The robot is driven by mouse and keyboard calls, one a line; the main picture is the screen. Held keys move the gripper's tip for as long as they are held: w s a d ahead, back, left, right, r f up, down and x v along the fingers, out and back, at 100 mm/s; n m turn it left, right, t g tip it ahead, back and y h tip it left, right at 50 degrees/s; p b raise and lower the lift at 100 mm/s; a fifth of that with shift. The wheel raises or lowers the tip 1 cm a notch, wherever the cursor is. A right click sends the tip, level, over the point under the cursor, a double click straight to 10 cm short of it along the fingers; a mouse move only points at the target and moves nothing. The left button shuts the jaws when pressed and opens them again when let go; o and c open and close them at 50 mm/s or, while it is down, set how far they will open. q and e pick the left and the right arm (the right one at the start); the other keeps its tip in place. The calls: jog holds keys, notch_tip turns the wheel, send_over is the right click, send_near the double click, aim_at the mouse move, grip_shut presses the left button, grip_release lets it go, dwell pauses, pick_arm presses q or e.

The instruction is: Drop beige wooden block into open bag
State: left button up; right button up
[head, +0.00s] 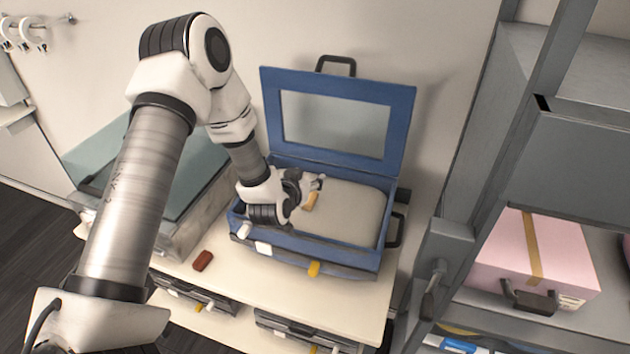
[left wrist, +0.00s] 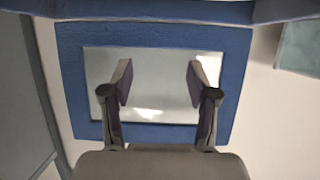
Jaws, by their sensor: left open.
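The open bag is a blue case (head: 310,242) on a pale shelf, with its lid (head: 390,107) raised and a pale padded inside. A small tan-beige block (head: 310,201) shows just below my left gripper, against the pale inside of the case; I cannot tell whether it rests there. My left gripper (head: 318,181) is over the left part of the case, pointing toward the lid. In the left wrist view the gripper (left wrist: 158,82) has its fingers wide apart with nothing between them, and the lid (left wrist: 75,60) fills the background. My right gripper is not in view.
A red-brown block (head: 203,260) lies on the shelf top (head: 250,290) left of the case. A grey case with a teal lid (head: 190,165) stands further left. A grey metal rack with a pink case (head: 530,250) is at the right.

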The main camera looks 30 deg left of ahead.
pick_arm(q)
jog(key=v, duration=1)
jog(key=shift+s, duration=0.3)
jog(key=s+d+f+m+g+h, duration=0.1)
jog(key=s+d+f+g, duration=0.25)
jog(key=f, duration=0.45)
jog(key=s+d+f+m+g+h, duration=0.1)
jog(key=s+d+f+g+h, duration=0.15)
jog(key=s+f, duration=0.35)
jog(key=s+d+f+g, duration=0.3)
jog(key=s+f, duration=0.2)
jog(key=s, duration=0.2)
jog(key=s+d+f+g, duration=0.2)
jog(key=s+f+g, duration=0.1)
jog(key=s+f, duration=0.4)
notch_tip(320, 180, down, 10)
jog(key=s+g+b, duration=0.1)
jog(key=s+b, duration=0.1)
jog(key=b, duration=0.8)
jog(key=shift+d+b, duration=0.25)
jog(key=shift+b, duration=0.05)
jog(key=shift+y, duration=0.25)
